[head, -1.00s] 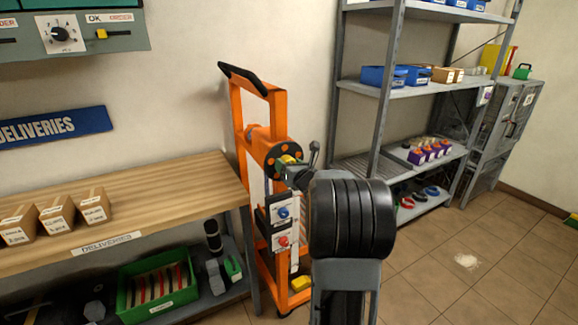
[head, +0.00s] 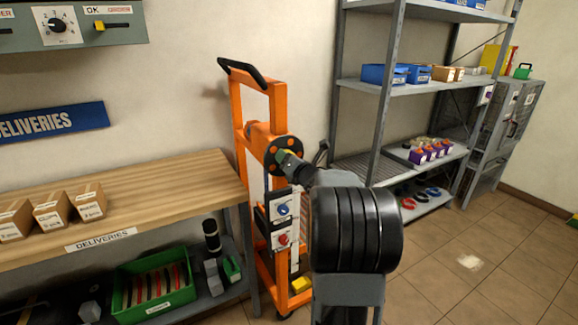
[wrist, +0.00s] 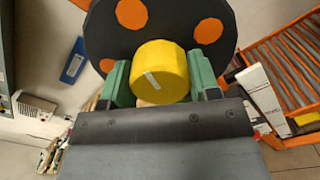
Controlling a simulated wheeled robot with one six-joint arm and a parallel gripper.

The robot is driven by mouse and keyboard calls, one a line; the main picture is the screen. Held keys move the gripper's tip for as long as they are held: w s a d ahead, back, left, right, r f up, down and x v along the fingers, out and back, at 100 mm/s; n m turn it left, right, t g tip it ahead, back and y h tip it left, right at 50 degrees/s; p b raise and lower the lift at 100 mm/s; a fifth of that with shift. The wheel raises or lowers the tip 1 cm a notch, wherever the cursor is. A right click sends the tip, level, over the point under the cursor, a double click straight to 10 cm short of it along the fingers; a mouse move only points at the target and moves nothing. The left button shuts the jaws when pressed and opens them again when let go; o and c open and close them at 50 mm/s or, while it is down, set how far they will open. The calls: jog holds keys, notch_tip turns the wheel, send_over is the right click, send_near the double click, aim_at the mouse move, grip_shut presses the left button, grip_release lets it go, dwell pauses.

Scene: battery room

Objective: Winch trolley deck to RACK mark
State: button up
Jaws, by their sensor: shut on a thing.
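The orange trolley (head: 277,100) stands against the wall between the bench and the rack. A black winch disc with orange spots (head: 294,142) sits on its drum; the disc fills the top of the wrist view (wrist: 210,55). My gripper (head: 287,158) is at the disc face. In the wrist view its green fingers are shut on a yellow knob (wrist: 160,72) on the disc. A slatted orange deck (wrist: 290,60) shows at right in the wrist view, with a white strip (wrist: 258,95) beside it. I cannot read a RACK mark.
A wooden bench (head: 160,190) with cartons stands at left, with a green crate (head: 150,312) below. A grey rack (head: 384,110) with blue bins stands at right. The tiled floor at right is mostly clear.

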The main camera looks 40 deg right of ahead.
jog(key=m+b, duration=0.1)
jog(key=m, duration=0.2)
jog(key=shift+f+m, duration=0.1)
jog(key=shift+m, duration=0.3)
jog(key=m, duration=0.4)
jog(key=m+p, duration=0.1)
jog(key=m, duration=0.4)
jog(key=m+p, duration=0.2)
jog(key=m, duration=0.2)
jog(key=shift+m, duration=0.3)
jog(key=m+p, duration=0.2)
jog(key=m, duration=0.2)
jog(key=shift+m, duration=0.3)
jog(key=m+p, duration=0.2)
jog(key=m, duration=0.2)
jog(key=m+p, duration=0.2)
jog(key=m, duration=0.2)
jog(key=shift+m, duration=0.4)
jog(key=shift+m+p, duration=1.15)
jog(key=shift+m, duration=1.15)
